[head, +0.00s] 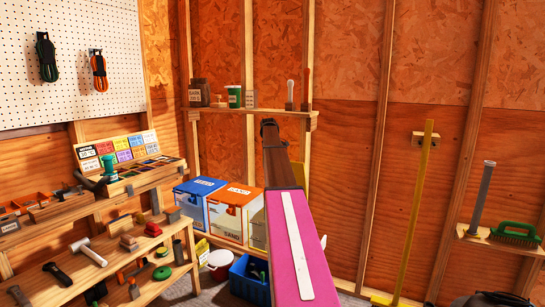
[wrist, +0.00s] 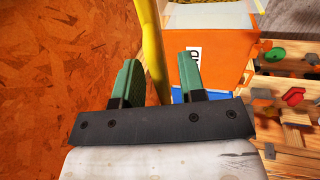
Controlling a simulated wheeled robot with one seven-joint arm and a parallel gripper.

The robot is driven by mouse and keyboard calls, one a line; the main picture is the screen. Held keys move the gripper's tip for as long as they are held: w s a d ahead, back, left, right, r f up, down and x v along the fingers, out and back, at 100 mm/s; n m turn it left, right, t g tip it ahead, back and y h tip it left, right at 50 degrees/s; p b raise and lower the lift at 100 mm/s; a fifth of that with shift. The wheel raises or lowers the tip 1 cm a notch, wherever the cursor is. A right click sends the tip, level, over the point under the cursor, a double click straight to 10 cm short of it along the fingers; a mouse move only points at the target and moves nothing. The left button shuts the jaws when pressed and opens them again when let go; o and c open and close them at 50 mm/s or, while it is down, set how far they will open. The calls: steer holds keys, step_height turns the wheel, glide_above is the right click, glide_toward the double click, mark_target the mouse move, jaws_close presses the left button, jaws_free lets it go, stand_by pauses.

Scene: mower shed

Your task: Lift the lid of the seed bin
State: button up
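In the head view I see a blue-lidded bin (head: 199,187), an orange-lidded bin (head: 236,196) marked SAND, and part of a third bin (head: 257,235) behind my arm. My arm hides most of the third bin and my gripper in the head view. In the wrist view my gripper (wrist: 160,72) is open and empty, its green fingers apart. A yellow bar (wrist: 154,50) shows beyond and between them, with the orange bin (wrist: 215,50) behind.
A workbench (head: 150,180) with tools and seed packets runs along the left. A wall shelf (head: 240,110) with jars is above the bins. A yellow pole (head: 417,210) leans at the right.

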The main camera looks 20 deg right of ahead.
steer(key=v, duration=1)
steer(key=shift+r, duration=0.35)
steer(key=shift+s+a+f, duration=0.1)
steer(key=shift+a, duration=0.05)
steer(key=s+a+f+m, duration=0.1)
steer(key=s+a+f, duration=0.55)
steer(key=f, duration=0.35)
steer(key=s+a+f+m+y, duration=0.1)
steer(key=s+a+f, duration=0.4)
steer(key=a+f, duration=0.4)
steer(key=s+a+f+m, duration=0.1)
steer(key=s+a+f, duration=0.55)
steer(key=f, duration=0.45)
steer(key=s+a+f+m, duration=0.1)
steer(key=s+a+f, duration=0.4)
steer(key=s, duration=0.3)
steer(key=s+a+f+m+g+y, duration=0.1)
steer(key=s+a+f, duration=0.3)
steer(key=s, duration=0.5)
steer(key=s+a+f+m, duration=0.2)
steer(key=s+a+f, duration=0.3)
steer(key=s+f, duration=0.2)
steer(key=shift+s+a+f+m+g, duration=0.2)
steer(key=shift+s+a+m+g, duration=0.15)
steer(key=shift+s, duration=0.6)
